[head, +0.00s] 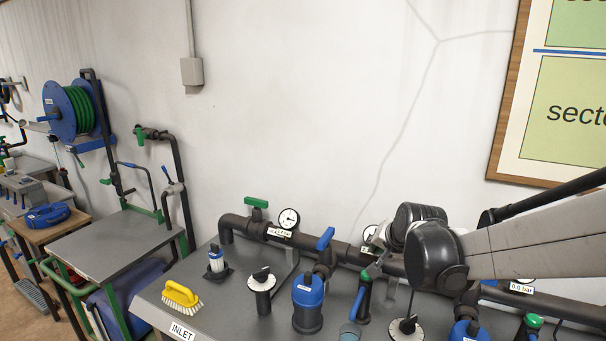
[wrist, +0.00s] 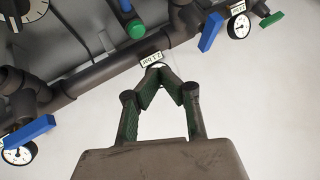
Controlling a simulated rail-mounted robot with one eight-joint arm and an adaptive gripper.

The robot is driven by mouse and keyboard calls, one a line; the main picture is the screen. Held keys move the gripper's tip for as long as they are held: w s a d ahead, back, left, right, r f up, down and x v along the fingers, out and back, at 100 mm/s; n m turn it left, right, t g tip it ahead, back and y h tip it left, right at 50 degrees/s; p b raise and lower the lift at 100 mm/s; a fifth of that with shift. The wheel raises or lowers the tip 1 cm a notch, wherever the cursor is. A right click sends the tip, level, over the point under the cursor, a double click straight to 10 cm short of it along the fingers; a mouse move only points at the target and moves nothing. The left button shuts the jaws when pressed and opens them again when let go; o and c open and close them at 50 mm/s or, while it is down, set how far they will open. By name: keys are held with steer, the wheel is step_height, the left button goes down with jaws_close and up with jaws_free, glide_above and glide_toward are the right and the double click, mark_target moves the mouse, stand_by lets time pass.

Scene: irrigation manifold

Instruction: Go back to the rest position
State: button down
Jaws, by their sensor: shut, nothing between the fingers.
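In the wrist view, my gripper (wrist: 160,76) has its two dark, green-padded fingers brought together at the tips, with nothing between them. The tips overlap a small white label (wrist: 152,59) in the picture; I cannot tell if they touch it. The label is by the dark manifold pipe (wrist: 113,65). In the head view, my arm comes in from the right and ends over the manifold, where its dark joint covers part of the pipe (head: 340,252). The fingers cannot be made out clearly there. No rest position is marked in either view.
The grey bench (head: 185,290) carries a yellow brush (head: 182,294), a blue-capped filter (head: 308,303) and a black-stemmed dial (head: 262,290). A blue valve handle (head: 325,238), green handle (head: 256,202) and gauge (head: 289,219) stand on the pipe. A steel cart (head: 115,243) stands left.

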steer(key=s+r+n+g, duration=0.1)
steer(key=s+n, duration=0.2)
steer(key=s, duration=1.2)
steer(key=s+r+n+h, duration=0.1)
steer(key=s+r+n, duration=0.1)
steer(key=s, duration=1.3)
steer(key=shift+s+r+n+g, duration=0.2)
steer(key=shift+n+g, duration=0.2)
steer(key=shift+d, duration=0.1)
stand_by(1.2)
